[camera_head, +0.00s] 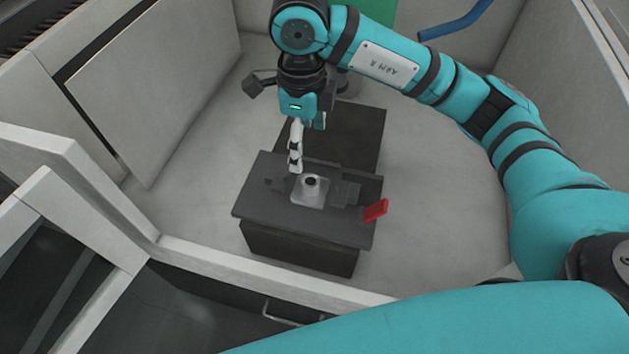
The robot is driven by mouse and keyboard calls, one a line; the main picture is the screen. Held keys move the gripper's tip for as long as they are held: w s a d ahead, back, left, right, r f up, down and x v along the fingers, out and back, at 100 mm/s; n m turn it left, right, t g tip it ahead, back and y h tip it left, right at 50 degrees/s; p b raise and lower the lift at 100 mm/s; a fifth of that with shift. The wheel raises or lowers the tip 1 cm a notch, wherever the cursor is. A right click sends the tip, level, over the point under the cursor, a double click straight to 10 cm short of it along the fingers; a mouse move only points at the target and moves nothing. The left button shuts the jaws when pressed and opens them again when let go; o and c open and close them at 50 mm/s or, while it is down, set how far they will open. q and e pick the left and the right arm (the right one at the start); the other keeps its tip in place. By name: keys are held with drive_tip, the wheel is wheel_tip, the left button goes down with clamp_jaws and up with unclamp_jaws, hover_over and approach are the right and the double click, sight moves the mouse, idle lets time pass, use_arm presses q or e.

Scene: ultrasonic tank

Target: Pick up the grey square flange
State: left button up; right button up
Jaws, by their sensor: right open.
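The grey square flange (309,194) lies on the dark block (255,205) in the middle of the tank. It has a square light grey plate and a raised round hub with a dark hole. My right gripper (298,162) points down just behind the flange, with its pale fingers close to the plate's back edge. It is open with nothing held. One finger mostly covers the other, and I cannot tell whether a fingertip touches the flange. My left gripper is not in view.
A red piece (376,210) sits at the block's right edge. A darker block (358,135) stands behind. Pale tank walls (160,85) surround the work area, with bare floor (430,190) to the right. A blue pipe (455,22) shows at the top.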

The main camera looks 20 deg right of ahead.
drive_tip(key=p, duration=0.2)
approach(309, 185)
drive_tip(key=f, duration=0.5)
drive_tip(key=shift+w+a+f, duration=0.1)
drive_tip(key=shift+a, duration=0.15)
drive_tip(key=shift+f, duration=0.45)
drive_tip(key=f, duration=0.1)
drive_tip(key=f+p, duration=0.1)
drive_tip(key=f, duration=0.1)
drive_tip(key=shift+d+f+p, duration=0.3)
drive_tip(key=shift+f+p, duration=0.05)
drive_tip(key=shift+p, duration=0.05)
drive_tip(key=shift+f, duration=0.4)
